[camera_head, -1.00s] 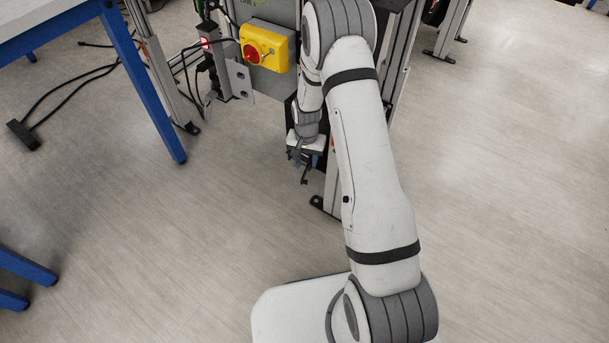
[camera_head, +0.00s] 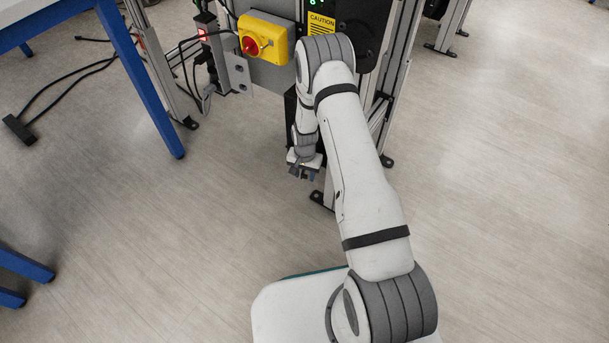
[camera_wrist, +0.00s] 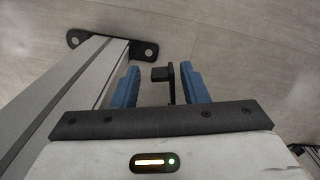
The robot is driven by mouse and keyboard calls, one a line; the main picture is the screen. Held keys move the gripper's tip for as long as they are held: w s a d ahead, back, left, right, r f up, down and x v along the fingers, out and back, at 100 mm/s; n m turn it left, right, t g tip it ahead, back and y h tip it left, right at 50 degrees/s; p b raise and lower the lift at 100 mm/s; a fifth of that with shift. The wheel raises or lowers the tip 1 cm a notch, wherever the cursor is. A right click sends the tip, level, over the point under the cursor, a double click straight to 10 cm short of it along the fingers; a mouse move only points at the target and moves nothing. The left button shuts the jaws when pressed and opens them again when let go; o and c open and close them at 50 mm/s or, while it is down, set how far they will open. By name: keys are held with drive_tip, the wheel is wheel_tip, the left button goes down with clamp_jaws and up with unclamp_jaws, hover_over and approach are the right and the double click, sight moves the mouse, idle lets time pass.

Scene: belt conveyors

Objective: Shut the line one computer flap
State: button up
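My gripper (camera_head: 304,174) is low beside the conveyor frame in the head view, pointing down toward the floor. In the wrist view its two blue fingers (camera_wrist: 159,85) are apart, so it is open. A thin black piece with a small square end (camera_wrist: 161,74) shows between the fingers, closer to the right one. I cannot tell whether it touches that finger or whether it is part of the flap. The line one computer flap cannot be clearly made out; my arm covers part of the cabinet in the head view.
A yellow box with a red rotary switch (camera_head: 263,40) is on the cabinet above my gripper. An aluminium post (camera_wrist: 70,90) with a dark foot (camera_wrist: 145,50) stands left in the wrist view. A blue table leg (camera_head: 145,90) is at left. Floor in front is clear.

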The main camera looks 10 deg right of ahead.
clamp_jaws()
idle(0.5)
